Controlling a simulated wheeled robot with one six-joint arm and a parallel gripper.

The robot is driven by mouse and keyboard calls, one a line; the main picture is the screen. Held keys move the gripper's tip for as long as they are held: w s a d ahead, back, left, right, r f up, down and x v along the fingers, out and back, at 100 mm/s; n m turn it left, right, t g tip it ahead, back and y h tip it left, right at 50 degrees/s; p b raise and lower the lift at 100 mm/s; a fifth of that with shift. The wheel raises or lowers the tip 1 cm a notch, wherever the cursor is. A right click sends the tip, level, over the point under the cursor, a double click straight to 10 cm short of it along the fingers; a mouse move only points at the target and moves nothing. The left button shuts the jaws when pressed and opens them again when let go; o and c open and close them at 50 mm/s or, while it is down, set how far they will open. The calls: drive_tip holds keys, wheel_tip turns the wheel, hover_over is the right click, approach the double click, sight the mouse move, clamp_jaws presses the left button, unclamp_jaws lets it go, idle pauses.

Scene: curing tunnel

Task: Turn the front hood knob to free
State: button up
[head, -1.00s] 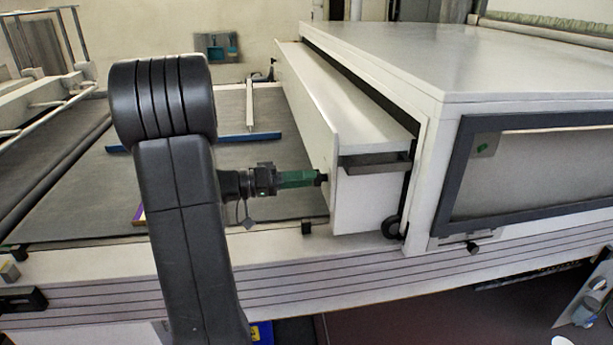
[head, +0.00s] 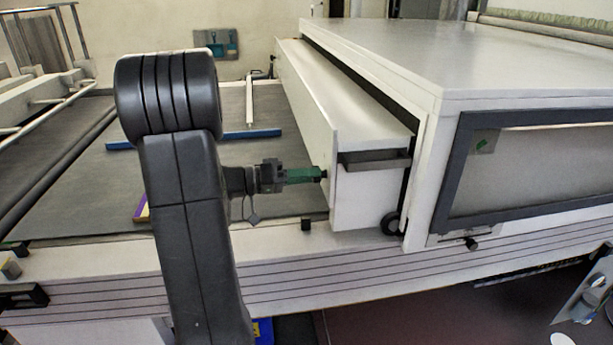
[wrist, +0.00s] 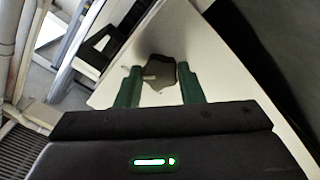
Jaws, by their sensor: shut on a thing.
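The white front hood (head: 352,112) stands at the mouth of the white tunnel housing. Its knob (wrist: 158,72) is small, dark grey and many-sided, with a pale pointer-like mark at its left, on the hood's white face in the wrist view. My gripper (wrist: 160,84) has its green fingers on either side of the knob, shut on it. In the head view my gripper (head: 318,175) reaches from the left to the hood's near lower part. The fingers hide the knob's sides there. I cannot read the knob's setting.
A grey belt (head: 190,185) lies left of the hood, with a blue bar (head: 250,134) across it. A dark handle-like bracket (head: 375,160) is on the hood's end. A black round part (head: 390,224) sits at the hood's lower corner. A dark-framed window (head: 535,165) is at right.

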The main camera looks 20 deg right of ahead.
drive_tip(key=shift+n+p, duration=2.25)
drive_tip(key=shift+n, duration=6.55)
drive_tip(key=o, duration=1)
drive_tip(key=shift+a, duration=0.1)
